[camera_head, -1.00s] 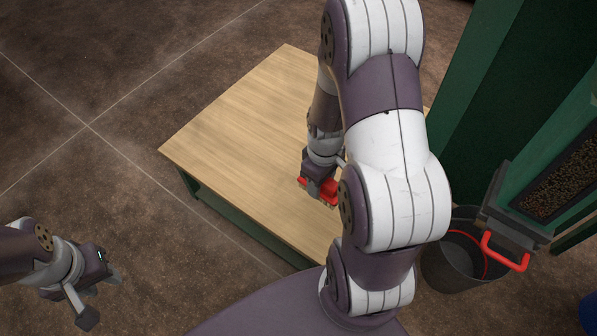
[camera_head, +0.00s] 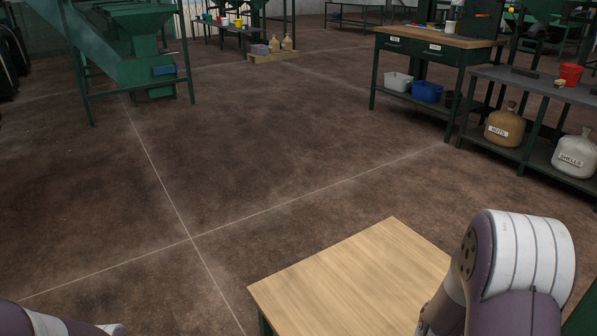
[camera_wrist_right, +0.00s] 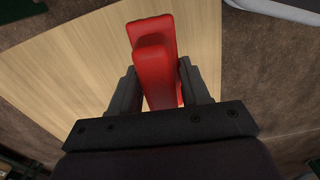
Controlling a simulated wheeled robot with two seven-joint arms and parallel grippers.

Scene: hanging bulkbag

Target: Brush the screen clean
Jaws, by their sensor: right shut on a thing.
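My right gripper (camera_wrist_right: 158,72) is shut on a red brush (camera_wrist_right: 150,45) in the right wrist view, with a dark finger on each side. The brush is over the wooden table top (camera_wrist_right: 75,70). Its bristles are hidden, and I cannot tell whether it touches the wood. In the head view my right arm stands over the table's right side and the brush is out of view. The screen is not visible now. My left gripper is outside the head view; only part of my left arm shows at the lower left.
The wooden table (camera_head: 350,280) is bare where it shows. Open brown floor lies beyond it. A workbench (camera_head: 440,40) with bins and a grey bench (camera_head: 545,88) with sacks stand at the right. A green machine (camera_head: 125,45) stands at the back left.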

